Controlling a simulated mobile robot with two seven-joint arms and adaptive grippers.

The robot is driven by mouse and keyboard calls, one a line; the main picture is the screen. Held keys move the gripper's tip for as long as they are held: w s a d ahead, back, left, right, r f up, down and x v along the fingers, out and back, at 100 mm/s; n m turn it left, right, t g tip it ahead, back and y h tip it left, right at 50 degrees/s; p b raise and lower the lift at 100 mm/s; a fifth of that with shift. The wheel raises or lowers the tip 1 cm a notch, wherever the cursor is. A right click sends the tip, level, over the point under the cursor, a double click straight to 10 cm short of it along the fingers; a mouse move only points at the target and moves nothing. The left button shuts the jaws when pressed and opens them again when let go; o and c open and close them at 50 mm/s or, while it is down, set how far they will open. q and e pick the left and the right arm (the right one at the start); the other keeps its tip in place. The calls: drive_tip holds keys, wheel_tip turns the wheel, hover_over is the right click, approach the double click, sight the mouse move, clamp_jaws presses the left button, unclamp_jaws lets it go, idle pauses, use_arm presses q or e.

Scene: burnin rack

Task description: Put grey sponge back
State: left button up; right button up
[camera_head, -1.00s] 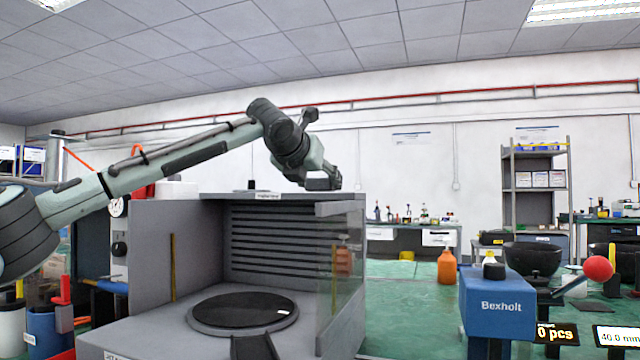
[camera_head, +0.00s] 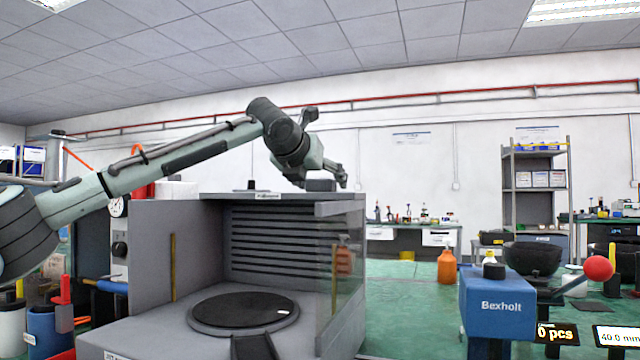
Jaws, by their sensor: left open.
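A small dark grey block, which looks like the grey sponge (camera_head: 321,185), rests on the top of the grey open-fronted booth (camera_head: 165,225), near its right end. My left gripper (camera_head: 341,181) is open just above and beside the block, with its fingers pointing down and to the right. The block partly overlaps the gripper in the picture, so I cannot tell whether they touch. My right gripper is not in view.
The booth has a dark round plate (camera_head: 243,312) inside and a clear panel (camera_head: 342,270) at its right. A blue Bexholt unit (camera_head: 497,305), an orange bottle (camera_head: 446,266) and a black bowl (camera_head: 533,258) stand to the right. The green bench (camera_head: 400,290) has free room between.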

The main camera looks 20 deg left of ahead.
use_arm(q)
drive_tip(key=v, duration=1.2)
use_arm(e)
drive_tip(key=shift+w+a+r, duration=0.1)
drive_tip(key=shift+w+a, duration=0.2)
